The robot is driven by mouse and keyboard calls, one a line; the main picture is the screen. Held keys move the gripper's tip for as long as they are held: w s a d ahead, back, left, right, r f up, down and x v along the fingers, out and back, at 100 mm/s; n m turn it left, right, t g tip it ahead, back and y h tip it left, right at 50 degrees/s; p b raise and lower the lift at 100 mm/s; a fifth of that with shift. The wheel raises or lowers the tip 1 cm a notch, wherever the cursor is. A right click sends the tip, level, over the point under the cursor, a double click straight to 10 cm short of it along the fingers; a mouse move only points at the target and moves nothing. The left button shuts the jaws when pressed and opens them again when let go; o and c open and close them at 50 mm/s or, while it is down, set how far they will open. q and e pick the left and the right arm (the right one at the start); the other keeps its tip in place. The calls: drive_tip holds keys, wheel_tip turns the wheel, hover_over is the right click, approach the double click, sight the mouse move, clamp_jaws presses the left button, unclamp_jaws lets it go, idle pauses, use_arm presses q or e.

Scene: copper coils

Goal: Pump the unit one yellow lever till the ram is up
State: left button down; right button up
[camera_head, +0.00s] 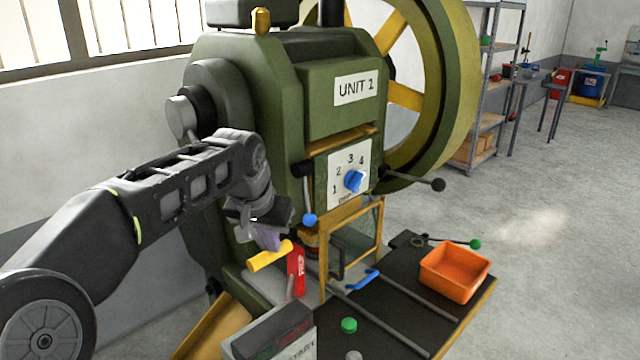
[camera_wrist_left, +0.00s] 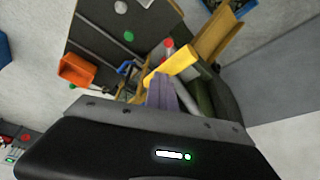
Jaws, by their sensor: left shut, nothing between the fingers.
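The yellow lever (camera_head: 270,256) sticks out at the lower front of the green machine marked UNIT 1 (camera_head: 354,88). My left gripper (camera_head: 270,240) is shut, its fingertips at the lever's upper side; I cannot tell whether they touch it. In the left wrist view the yellow lever (camera_wrist_left: 173,67) lies just past the shut purple-grey fingers (camera_wrist_left: 164,92). A red part (camera_head: 297,268) with white marks stands right beside the lever. I cannot make out the ram for certain. My right gripper is not in view.
A black table (camera_head: 400,318) juts out in front with an orange bin (camera_head: 455,272), a green knob (camera_head: 348,325) and a blue handle (camera_head: 362,280). A blue dial (camera_head: 353,181) and a blue-tipped lever (camera_head: 309,219) sit above. A grey box (camera_head: 270,330) stands near front. Open floor lies right.

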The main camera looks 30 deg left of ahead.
use_arm(q)
drive_tip(key=shift+a, duration=0.1)
wheel_tip(320, 180, up, 6)
drive_tip(key=s+d+p, duration=0.1)
drive_tip(key=d+p, duration=0.1)
drive_tip(key=p, duration=0.2)
drive_tip(key=shift+d, duration=0.2)
drive_tip(key=shift+r, duration=0.1)
idle(0.4)
drive_tip(key=shift+f+b, duration=0.45)
drive_tip(key=shift+f, duration=0.15)
drive_tip(key=shift+d, duration=0.1)
